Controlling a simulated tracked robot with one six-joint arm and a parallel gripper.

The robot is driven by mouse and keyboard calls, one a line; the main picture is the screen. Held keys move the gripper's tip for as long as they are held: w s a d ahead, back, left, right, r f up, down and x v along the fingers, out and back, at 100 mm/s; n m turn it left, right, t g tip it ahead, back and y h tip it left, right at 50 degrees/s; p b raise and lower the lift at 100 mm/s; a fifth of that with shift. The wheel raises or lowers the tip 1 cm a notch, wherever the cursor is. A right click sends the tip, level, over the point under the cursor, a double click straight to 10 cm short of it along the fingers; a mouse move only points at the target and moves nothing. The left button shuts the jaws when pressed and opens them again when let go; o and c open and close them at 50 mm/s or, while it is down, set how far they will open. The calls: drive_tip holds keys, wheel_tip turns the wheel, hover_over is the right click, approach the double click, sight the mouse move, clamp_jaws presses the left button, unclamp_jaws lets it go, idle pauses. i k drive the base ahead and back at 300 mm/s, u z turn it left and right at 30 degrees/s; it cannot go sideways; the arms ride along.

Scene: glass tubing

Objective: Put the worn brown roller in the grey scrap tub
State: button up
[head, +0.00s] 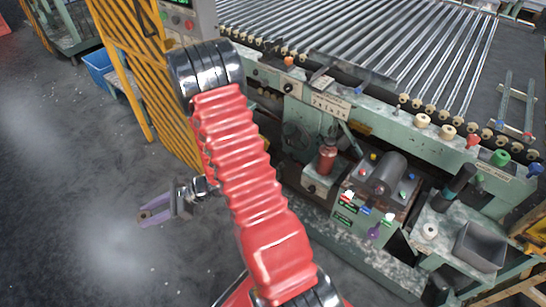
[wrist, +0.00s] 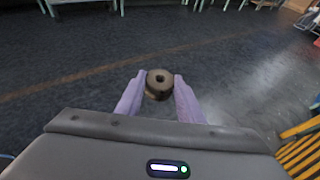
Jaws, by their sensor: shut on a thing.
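My gripper (head: 143,216) is at the left of the head view, out over the dark floor, with purple fingers. In the wrist view my gripper (wrist: 159,78) is shut on the brown roller (wrist: 159,84), a short round piece with a dark hole in its middle, held between the fingertips. In the head view the roller shows only as a small brownish patch at the fingertips. A grey open tub (head: 480,247) stands at the lower right on a machine ledge, far to the right of my gripper. Its inside looks empty from here.
The green machine (head: 330,105) with a bed of glass tubes fills the upper right. A yellow barred guard (head: 150,75) stands behind my arm. Floor around my gripper is clear.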

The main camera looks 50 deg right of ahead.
sight(478, 248)
drive_tip(key=u, duration=0.7)
drive_tip(key=k, duration=1.4)
drive_tip(key=z, duration=0.4)
drive_tip(key=k, duration=1.3)
drive_tip(key=z, duration=0.3)
